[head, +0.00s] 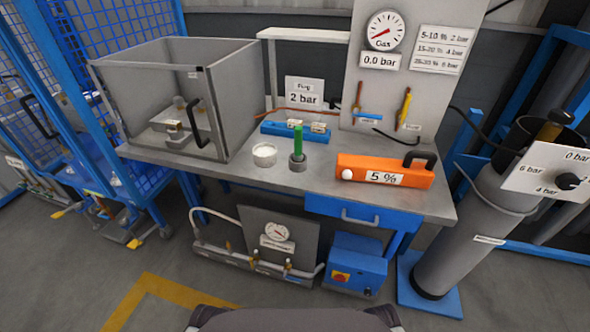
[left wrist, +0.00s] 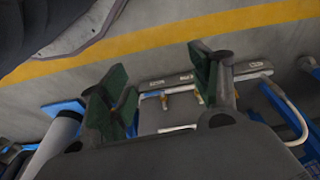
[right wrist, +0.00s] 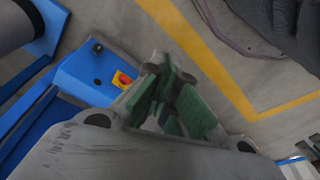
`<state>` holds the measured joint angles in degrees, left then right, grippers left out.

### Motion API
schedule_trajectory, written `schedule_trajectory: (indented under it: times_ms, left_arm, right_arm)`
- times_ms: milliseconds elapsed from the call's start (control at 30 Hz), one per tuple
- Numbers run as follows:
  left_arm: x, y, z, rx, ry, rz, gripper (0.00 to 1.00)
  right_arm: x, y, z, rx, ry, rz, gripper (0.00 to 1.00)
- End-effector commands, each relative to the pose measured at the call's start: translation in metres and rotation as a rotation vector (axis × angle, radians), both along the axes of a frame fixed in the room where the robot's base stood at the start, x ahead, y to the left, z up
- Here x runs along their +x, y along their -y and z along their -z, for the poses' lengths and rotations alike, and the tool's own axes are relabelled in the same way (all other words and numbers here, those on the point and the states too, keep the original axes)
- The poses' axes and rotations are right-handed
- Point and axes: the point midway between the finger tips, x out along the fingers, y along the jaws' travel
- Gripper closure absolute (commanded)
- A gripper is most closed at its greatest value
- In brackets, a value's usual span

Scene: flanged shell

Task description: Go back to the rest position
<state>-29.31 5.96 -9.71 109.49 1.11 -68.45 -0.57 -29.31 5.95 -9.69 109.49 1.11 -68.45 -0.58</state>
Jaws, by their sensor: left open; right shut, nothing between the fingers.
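My left gripper (left wrist: 165,95) shows in the left wrist view. Its two green-padded fingers are wide apart with nothing between them, above the floor. My right gripper (right wrist: 172,103) shows in the right wrist view. Its green-padded fingers are together and hold nothing, in front of the floor and near the blue box in that picture. Neither gripper nor arm shows in the head view. The grey workbench (head: 335,200) stands ahead, clear of both grippers.
A grey cylinder (head: 470,235) stands right. A blue box (head: 355,263) sits below. The near floor is clear.

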Motion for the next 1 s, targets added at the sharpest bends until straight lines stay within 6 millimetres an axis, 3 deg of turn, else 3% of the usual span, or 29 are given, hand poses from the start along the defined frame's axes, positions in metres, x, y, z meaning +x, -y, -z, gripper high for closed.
schedule_trajectory:
  times_ms: [33,100,300,800,1000]
  left_arm:
    - [-0.002,0.001,0.017,-0.001,-0.005,0.001,0.37]
    - [-0.004,0.001,0.031,-0.001,-0.008,0.003,0.37]
    - [-0.009,0.002,0.058,-0.003,-0.017,0.004,0.37]
    - [-0.018,0.004,0.099,-0.004,-0.030,0.008,0.37]
    - [-0.020,0.003,0.096,-0.002,-0.032,0.007,0.37]
  right_arm:
    - [-0.002,-0.001,0.016,0.001,-0.004,-0.001,1.00]
    - [-0.004,-0.001,0.031,0.001,-0.008,-0.003,1.00]
    - [-0.009,-0.002,0.058,0.003,-0.017,-0.005,1.00]
    - [-0.018,-0.004,0.099,0.005,-0.030,-0.009,1.00]
    - [-0.020,-0.003,0.096,0.002,-0.032,-0.007,1.00]
